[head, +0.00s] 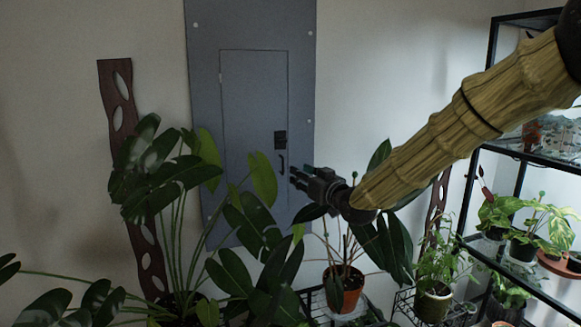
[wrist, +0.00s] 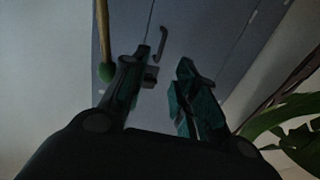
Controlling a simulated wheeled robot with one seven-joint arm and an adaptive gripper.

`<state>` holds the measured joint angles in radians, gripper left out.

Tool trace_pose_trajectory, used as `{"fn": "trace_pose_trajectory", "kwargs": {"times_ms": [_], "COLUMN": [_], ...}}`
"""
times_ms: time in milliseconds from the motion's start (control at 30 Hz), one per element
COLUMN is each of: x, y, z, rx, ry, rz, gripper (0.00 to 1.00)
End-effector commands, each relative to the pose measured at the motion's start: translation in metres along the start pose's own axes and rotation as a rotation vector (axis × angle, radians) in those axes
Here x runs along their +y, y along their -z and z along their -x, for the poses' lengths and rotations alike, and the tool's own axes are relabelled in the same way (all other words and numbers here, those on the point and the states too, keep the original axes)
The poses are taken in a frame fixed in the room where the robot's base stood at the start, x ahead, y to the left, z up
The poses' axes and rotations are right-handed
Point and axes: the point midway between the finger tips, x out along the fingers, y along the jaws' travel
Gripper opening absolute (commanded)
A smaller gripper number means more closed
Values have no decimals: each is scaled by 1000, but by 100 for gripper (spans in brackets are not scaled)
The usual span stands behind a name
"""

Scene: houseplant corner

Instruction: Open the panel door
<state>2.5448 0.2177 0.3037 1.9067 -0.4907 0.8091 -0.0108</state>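The grey panel (head: 208,60) is mounted upright on the wall. Its inset door (head: 250,100) looks flush and closed. A black latch block (head: 280,140) sits near the door's right edge, with a small dark bar handle (head: 282,164) just below it. The handle also shows beyond the fingertips in the wrist view (wrist: 162,44). My gripper (head: 293,179) is just right of and slightly below the handle in the head view. In the wrist view my gripper (wrist: 158,72) has its fingers apart, with nothing seen held between them. Contact with the door is not visible.
A large leafy plant (head: 165,180) covers the panel's lower left. A potted plant (head: 343,288) stands below my gripper. A black shelf (head: 516,158) with plants is at right. Leaves (wrist: 290,140) reach in at the wrist view's lower right.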

Motion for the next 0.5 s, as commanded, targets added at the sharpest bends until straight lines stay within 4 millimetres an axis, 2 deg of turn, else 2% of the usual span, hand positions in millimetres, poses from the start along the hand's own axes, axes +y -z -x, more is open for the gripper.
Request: {"fn": "trace_pose_trajectory", "kwargs": {"times_ms": [500], "x": [-1], "y": [1], "z": [-77], "rx": [-2], "ry": [1], "rz": [0], "gripper": [29]}}
